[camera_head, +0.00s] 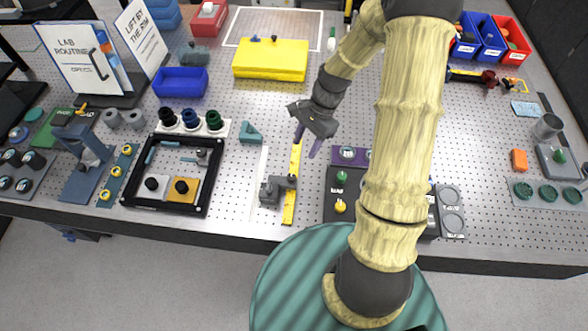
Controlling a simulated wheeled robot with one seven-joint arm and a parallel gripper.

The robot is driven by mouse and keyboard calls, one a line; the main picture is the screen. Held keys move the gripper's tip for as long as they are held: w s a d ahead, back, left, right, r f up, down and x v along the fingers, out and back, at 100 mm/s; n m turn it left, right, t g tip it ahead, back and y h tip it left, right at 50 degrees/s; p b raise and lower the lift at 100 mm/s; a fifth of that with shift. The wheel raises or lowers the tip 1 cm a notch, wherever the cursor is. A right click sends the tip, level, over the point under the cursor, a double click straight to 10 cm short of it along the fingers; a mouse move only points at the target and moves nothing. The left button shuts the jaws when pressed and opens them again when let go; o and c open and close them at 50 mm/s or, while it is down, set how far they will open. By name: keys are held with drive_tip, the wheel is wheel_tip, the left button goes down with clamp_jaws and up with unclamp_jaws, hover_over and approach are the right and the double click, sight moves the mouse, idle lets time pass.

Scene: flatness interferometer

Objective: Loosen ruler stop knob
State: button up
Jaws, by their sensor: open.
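The yellow ruler (289,206) lies lengthwise from near the front edge of the table toward the back. A dark grey ruler stop (274,189) sits across its near part, mostly on the left side. The knob on the stop is too small to make out clearly. My gripper (307,142) is open, its two purple fingers pointing down near the far end of the ruler. It is beyond the stop in the picture and apart from it, with nothing seen between the fingers. Its exact height above the table is hard to tell.
A black frame tray (127,198) with small parts stands left of the ruler. A dark panel with knobs (340,218) stands close on the right, partly behind my arm. A teal block (251,133) and a yellow box (270,62) lie farther back. A white strip (259,171) lies beside the ruler.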

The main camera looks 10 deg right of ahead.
sight(292, 176)
drive_tip(key=p+x, duration=0.3)
drive_tip(key=x, duration=0.8)
drive_tip(key=shift+a+f, duration=0.15)
drive_tip(key=shift+f, duration=0.15)
drive_tip(key=c, duration=1)
